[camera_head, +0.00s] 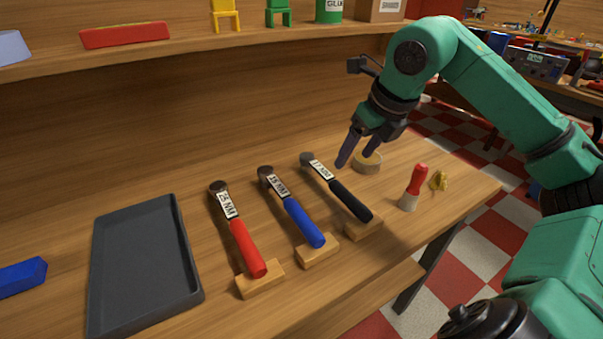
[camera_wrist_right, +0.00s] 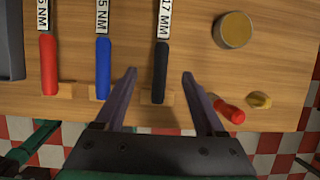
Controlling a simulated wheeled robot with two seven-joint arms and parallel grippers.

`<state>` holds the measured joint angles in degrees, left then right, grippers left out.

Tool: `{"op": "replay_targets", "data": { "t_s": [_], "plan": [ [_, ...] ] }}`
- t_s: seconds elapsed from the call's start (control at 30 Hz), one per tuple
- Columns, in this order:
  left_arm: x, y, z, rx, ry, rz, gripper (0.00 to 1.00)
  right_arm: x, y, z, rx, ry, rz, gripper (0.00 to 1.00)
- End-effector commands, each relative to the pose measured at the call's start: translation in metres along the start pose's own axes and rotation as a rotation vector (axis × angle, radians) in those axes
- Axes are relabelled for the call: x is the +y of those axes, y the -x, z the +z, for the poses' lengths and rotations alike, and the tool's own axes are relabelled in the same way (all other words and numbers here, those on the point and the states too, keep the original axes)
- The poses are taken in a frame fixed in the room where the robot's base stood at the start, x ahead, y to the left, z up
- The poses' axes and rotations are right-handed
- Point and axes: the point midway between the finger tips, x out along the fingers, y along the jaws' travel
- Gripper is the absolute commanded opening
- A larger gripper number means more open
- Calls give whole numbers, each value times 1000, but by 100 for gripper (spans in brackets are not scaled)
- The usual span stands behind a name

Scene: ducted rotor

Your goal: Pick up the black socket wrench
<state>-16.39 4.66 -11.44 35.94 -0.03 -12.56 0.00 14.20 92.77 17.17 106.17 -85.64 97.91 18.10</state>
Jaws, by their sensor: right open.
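The black socket wrench (camera_head: 345,193) lies on the wooden table, its black handle resting on a small wooden block (camera_head: 363,228) and its metal head pointing to the back. It carries a white label. My right gripper (camera_head: 355,155) is open and empty above the table, to the right of the wrench's head in the head view. In the right wrist view, the open fingers (camera_wrist_right: 159,75) appear on either side of the black handle (camera_wrist_right: 161,72), apart from it. My left gripper is not in view.
A blue-handled wrench (camera_head: 302,222) and a red-handled wrench (camera_head: 245,245) lie left of the black one. A dark tray (camera_head: 145,265) is farther left. A shelf (camera_head: 250,42) overhangs the back.

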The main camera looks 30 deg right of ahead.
Motion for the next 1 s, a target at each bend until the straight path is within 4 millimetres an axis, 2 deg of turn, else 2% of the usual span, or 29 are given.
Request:
{"op": "replay_targets", "data": {
  "t_s": [0.3, 0.43, 0.57, 0.7, 0.8, 0.93, 0.97, 1.0],
  "plan": [
    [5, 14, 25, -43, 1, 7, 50, 1, -70, 0, 6, -1, 6, 72],
    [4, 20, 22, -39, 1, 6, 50, 1, -88, 0, 3, -1, 5, 72],
    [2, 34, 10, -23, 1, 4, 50, 2, -107, 0, 5, -2, 9, 72],
    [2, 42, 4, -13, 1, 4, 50, 1, -134, 0, 0, -4, 9, 72],
    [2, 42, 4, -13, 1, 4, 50, 1, -142, -1, 0, -1, 6, 72],
    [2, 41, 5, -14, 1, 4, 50, 1, -143, -2, 1, -1, 5, 72],
    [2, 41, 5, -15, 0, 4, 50, 1, -143, -2, 1, -1, 5, 68],
    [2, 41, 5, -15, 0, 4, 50, 1, -143, -2, 1, -1, 5, 53]
  ]
}}
